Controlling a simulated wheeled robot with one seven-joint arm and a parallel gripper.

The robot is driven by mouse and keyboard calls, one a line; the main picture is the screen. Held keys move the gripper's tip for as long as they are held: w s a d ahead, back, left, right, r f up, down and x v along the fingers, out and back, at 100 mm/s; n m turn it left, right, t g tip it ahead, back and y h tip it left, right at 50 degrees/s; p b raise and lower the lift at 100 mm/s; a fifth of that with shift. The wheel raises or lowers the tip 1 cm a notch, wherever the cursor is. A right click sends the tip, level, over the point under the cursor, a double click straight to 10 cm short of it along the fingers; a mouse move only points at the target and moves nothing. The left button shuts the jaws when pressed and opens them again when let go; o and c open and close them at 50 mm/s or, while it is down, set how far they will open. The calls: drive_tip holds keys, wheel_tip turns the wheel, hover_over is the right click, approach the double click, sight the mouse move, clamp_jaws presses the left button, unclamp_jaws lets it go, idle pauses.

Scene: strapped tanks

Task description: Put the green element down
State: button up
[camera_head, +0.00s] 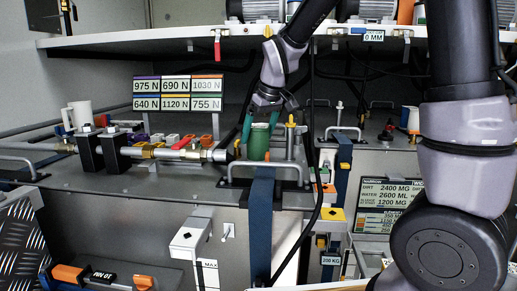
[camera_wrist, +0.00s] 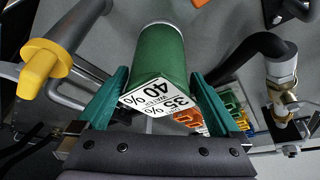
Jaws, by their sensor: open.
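The green element (camera_head: 259,142) is a green cylinder on top of the grey tank, behind the blue strap. In the wrist view the green element (camera_wrist: 158,62) stands between the fingers, with a white label reading 35 % and 40 % facing me. My gripper (camera_head: 260,130) has teal fingers, one on either side of the green element. In the wrist view my gripper (camera_wrist: 158,95) is open, with gaps between the fingers and the cylinder. The green element's lower end meets the grey surface in the wrist view; whether it is seated there I cannot tell.
A yellow-tipped part (camera_wrist: 40,70) stands left of the gripper in the wrist view. A black hose with a brass fitting (camera_wrist: 280,85) is at the right. A blue strap (camera_head: 262,225) runs down the tank front. A white shelf (camera_head: 150,38) crosses above.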

sight(255, 142)
drive_tip(key=x, duration=0.4)
drive_tip(key=shift+w, duration=0.1)
clamp_jaws()
drive_tip(key=shift+r, duration=0.1)
wheel_tip(255, 142, up, 9)
drive_tip(key=shift+r, duration=0.1)
drive_tip(key=shift+d+r, duration=0.1)
drive_tip(key=shift+r, duration=0.2)
